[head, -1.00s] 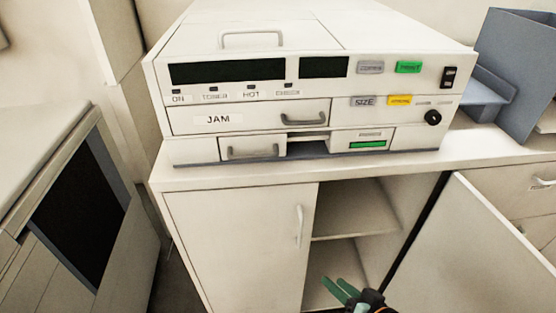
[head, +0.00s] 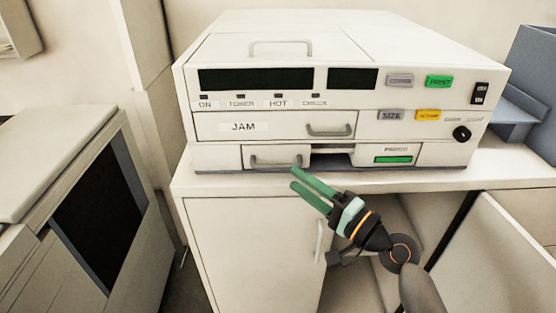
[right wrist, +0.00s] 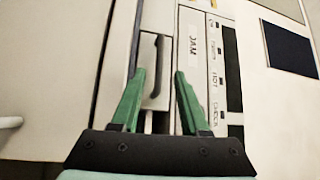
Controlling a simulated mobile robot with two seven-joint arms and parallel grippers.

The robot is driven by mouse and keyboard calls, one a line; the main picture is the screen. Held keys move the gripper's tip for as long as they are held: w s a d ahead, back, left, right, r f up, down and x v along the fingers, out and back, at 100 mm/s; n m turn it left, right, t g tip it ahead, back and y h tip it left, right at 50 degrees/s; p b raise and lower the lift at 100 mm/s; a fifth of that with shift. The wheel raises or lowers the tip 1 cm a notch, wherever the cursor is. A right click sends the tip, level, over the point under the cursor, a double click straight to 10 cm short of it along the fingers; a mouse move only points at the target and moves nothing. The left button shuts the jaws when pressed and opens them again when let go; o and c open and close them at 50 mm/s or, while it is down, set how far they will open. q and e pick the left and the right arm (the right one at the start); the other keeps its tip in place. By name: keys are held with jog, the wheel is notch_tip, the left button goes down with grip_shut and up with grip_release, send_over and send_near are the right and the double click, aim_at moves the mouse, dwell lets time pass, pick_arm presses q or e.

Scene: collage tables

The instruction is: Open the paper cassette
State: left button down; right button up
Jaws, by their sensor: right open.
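The paper cassette (head: 255,152) is the low white drawer at the front bottom left of the white copier (head: 330,80). It sits flush with the copier's front and has a grey bar handle (head: 275,163). In the right wrist view the cassette handle (right wrist: 155,65) shows between my fingertips. My right gripper (head: 294,178) has green fingers, is open and empty, and is just below and in front of the handle's right end. I cannot tell whether it touches the handle. My left gripper is not in view.
The JAM drawer (head: 275,125) is shut just above the cassette. The copier stands on a white cabinet (head: 250,240) whose right door (head: 490,260) hangs open. A grey machine with a dark panel (head: 100,210) stands at left. A blue-grey tray (head: 525,100) is at right.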

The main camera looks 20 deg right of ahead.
aim_at(278, 166)
jog(key=p+x, duration=0.1)
jog(key=x, duration=0.5)
jog(key=shift+w+a, duration=0.15)
jog(key=shift+w, duration=0.25)
grip_shut()
dwell(1.0)
